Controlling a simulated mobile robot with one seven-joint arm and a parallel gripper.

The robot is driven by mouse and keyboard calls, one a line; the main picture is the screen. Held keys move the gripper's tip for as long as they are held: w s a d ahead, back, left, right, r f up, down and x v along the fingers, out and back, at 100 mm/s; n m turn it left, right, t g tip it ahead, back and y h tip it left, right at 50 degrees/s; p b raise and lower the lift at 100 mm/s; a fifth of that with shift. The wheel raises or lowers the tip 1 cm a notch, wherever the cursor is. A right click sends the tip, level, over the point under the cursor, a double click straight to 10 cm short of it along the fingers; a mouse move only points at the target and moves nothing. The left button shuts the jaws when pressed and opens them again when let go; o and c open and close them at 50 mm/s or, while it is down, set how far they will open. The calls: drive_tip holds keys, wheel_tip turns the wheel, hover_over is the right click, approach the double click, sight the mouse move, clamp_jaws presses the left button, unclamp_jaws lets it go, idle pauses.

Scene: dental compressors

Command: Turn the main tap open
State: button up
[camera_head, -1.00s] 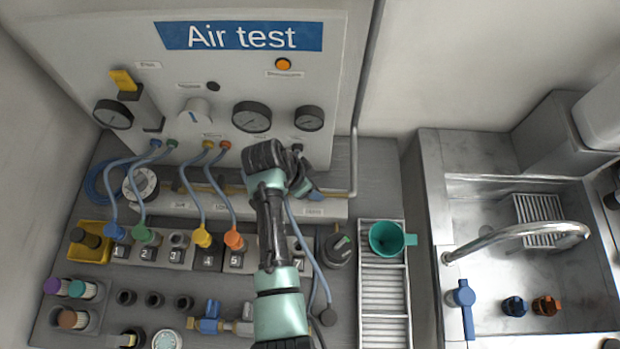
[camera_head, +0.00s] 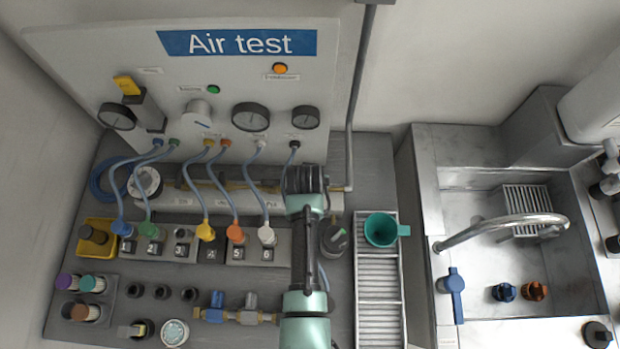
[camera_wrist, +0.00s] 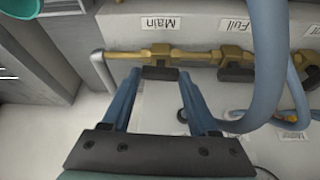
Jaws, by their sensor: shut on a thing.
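The main tap's dark handle (camera_wrist: 160,73) sits on a brass pipe by the upside-down "Main" label (camera_wrist: 160,23) in the wrist view. My gripper (camera_wrist: 160,76) is shut on this handle, with one blue finger at each side. The handle's exact angle is hard to tell, though it appears roughly in line with the pipe. In the head view, my wrist covers the tap and the fingertips at the right end of the brass pipe (camera_head: 235,186).
The "Air test" panel (camera_head: 150,60) stands behind, with gauges, a lit green lamp (camera_head: 213,89) and an orange lamp (camera_head: 280,68). Hoses run to numbered sockets left of my arm.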

drive_tip(key=shift+n, duration=0.6)
drive_tip(key=o, duration=1.4)
drive_tip(key=shift+r, duration=0.1)
drive_tip(key=v, duration=0.8)
drive_tip(key=b+v, duration=0.1)
drive_tip(key=v, duration=0.3)
drive_tip(key=shift+s+d+r, duration=0.15)
drive_tip(key=shift+d+r, duration=0.15)
drive_tip(key=shift+r, duration=0.1)
